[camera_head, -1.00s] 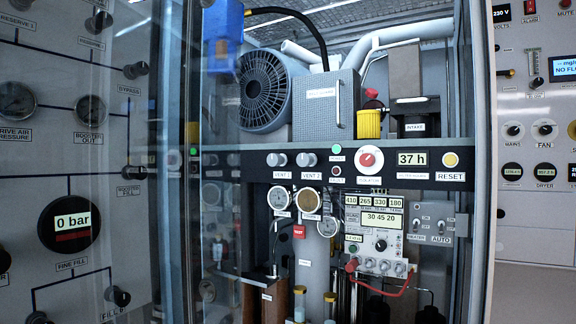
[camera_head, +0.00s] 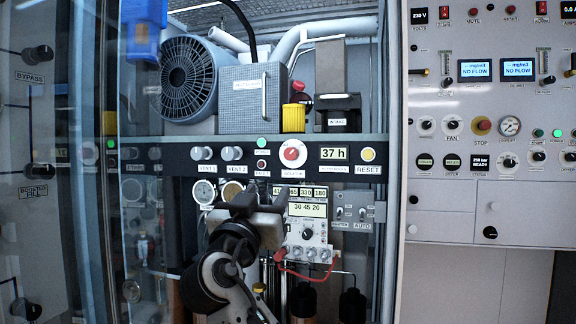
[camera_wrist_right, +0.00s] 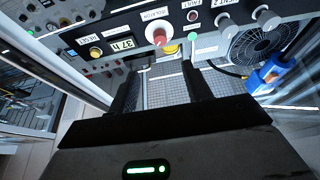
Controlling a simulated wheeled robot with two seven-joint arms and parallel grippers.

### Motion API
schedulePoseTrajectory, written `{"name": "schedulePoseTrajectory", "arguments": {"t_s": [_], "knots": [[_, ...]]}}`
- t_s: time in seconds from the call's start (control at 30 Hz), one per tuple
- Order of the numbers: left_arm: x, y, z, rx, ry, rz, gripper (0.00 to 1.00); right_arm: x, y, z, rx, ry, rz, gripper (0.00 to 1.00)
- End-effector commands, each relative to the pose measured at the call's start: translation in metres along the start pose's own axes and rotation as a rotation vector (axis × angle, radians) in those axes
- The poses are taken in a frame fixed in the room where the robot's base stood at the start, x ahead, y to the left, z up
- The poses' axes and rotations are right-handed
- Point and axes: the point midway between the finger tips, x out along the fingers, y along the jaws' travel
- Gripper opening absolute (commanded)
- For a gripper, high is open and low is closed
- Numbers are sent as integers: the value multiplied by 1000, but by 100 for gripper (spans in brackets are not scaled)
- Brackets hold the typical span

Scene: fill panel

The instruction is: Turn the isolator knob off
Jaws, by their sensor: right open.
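The isolator knob (camera_head: 293,153) is a red knob on a white round plate, on the dark strip across the open cabinet. It also shows in the wrist view, upside down (camera_wrist_right: 158,36), with its label. Its pointer direction is too small to tell. My right gripper (camera_head: 258,207) is in front of the cabinet, below and a little left of the knob in the head view, apart from it. In the wrist view its two dark fingers (camera_wrist_right: 160,85) are spread and empty, with the knob beyond their tips. My left gripper is not in view.
Close by on the strip are the 37 h display (camera_head: 334,153), the yellow reset button (camera_head: 368,154), green and red lamps, and two grey vent knobs (camera_head: 203,153). Below is a meter (camera_head: 307,210) with a red cable. Glass (camera_head: 85,180) stands at left; a cabinet edge is at right.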

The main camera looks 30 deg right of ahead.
Motion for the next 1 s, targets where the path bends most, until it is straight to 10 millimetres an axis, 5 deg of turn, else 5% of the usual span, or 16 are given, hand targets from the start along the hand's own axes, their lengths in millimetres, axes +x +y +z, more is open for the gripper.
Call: {"name": "schedulePoseTrajectory", "arguments": {"t_s": [0.6, 1.0], "knots": [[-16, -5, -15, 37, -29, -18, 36, 122, 1, -3, -5, -1, 2, 49], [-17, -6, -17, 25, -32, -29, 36, 155, 0, 1, -1, -2, -2, 49]]}}
